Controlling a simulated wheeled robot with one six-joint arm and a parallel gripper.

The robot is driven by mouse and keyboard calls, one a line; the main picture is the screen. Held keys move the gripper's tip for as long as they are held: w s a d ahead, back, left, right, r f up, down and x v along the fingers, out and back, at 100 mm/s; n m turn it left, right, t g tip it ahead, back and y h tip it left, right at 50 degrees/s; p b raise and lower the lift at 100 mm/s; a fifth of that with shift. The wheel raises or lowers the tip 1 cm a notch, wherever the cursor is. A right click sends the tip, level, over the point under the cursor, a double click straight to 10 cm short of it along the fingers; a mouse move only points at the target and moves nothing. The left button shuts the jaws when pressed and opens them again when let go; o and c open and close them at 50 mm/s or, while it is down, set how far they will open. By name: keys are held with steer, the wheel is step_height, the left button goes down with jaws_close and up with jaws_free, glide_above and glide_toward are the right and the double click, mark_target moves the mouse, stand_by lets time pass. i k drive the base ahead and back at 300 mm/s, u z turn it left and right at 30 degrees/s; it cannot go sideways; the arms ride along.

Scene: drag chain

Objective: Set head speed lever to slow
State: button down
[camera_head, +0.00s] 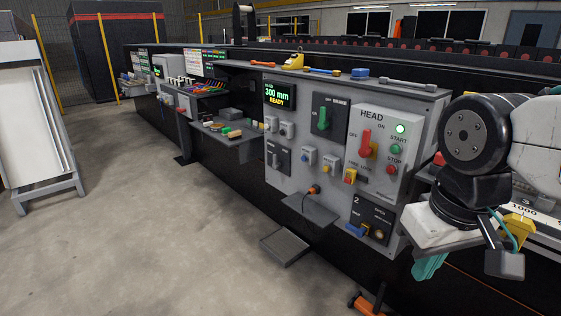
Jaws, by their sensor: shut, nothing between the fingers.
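The grey control panel (325,185) stands on the machine's front, in the middle of the head view. Its HEAD box (384,135) carries a red lever (366,143) between OFF and ON marks. A black plate with a small lever (278,160) sits at the panel's lower left. Its lettering is too small to read, so I cannot tell which lever is the head speed one. My gripper (505,265) hangs at the right, pointing down, apart from the panel. It looks shut and empty, and its fingertips are hard to make out.
A green-handled brake switch (323,118), a lit display (280,95) reading 300 mm READY, and green and red buttons share the panel. A small shelf (310,208) juts out below. A grey step (284,247) lies on the floor. Open concrete floor (150,230) spreads left.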

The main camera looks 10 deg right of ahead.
mark_target(276, 165)
steer(key=u, duration=0.5)
steer(key=i, duration=1.3)
steer(key=z, duration=0.15)
